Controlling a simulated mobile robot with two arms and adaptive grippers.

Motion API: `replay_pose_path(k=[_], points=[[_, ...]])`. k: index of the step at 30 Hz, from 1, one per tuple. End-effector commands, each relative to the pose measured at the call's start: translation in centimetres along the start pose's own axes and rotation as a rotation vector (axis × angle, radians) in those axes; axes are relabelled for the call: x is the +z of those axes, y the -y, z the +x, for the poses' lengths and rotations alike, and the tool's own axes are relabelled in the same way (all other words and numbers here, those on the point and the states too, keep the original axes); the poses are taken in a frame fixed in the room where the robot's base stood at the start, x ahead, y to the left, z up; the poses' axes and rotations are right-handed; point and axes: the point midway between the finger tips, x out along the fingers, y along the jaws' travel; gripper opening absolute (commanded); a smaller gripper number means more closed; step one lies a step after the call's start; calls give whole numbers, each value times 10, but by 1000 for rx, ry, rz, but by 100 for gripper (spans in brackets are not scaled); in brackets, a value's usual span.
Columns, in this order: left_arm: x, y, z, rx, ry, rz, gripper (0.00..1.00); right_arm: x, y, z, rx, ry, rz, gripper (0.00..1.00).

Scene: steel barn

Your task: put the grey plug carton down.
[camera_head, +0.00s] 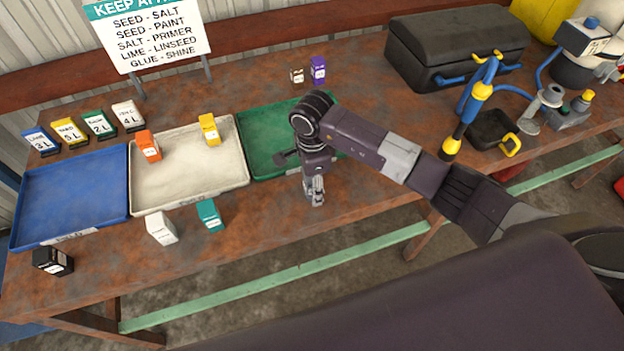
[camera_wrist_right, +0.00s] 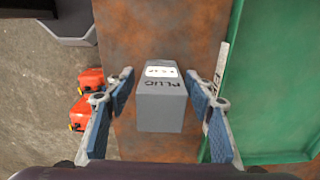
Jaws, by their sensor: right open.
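The grey plug carton (camera_wrist_right: 162,106) stands on the rusty brown table in the right wrist view, its PLUG label facing the camera. My right gripper (camera_wrist_right: 161,80) is open around it, with a blue-padded finger on each side and a gap to the carton at both sides. In the head view my right gripper (camera_head: 315,190) points down at the table just in front of the green tray (camera_head: 262,173). I cannot make out the carton clearly there. The green tray also shows beside the carton in the right wrist view (camera_wrist_right: 275,90). My left gripper is not in view.
A white tray (camera_head: 190,199) and a blue tray (camera_head: 70,235) stand left of the green one. White (camera_head: 161,229), teal (camera_head: 209,215) and black (camera_head: 52,262) cartons stand along the front. A black case (camera_head: 455,50) stands at the back right. A sign (camera_head: 150,32) stands behind.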

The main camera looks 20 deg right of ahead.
Motion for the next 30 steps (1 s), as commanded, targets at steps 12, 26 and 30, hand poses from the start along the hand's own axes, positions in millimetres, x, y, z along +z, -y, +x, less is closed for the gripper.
replay_pose_path(k=[12, 26, 30], points=[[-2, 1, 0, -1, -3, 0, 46, 0, 0, 3, -1, 1, 1, 32], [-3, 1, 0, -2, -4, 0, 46, 0, 0, 2, -1, 1, 1, 0], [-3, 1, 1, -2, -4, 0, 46, 0, 1, -2, -3, 1, 0, 0]])
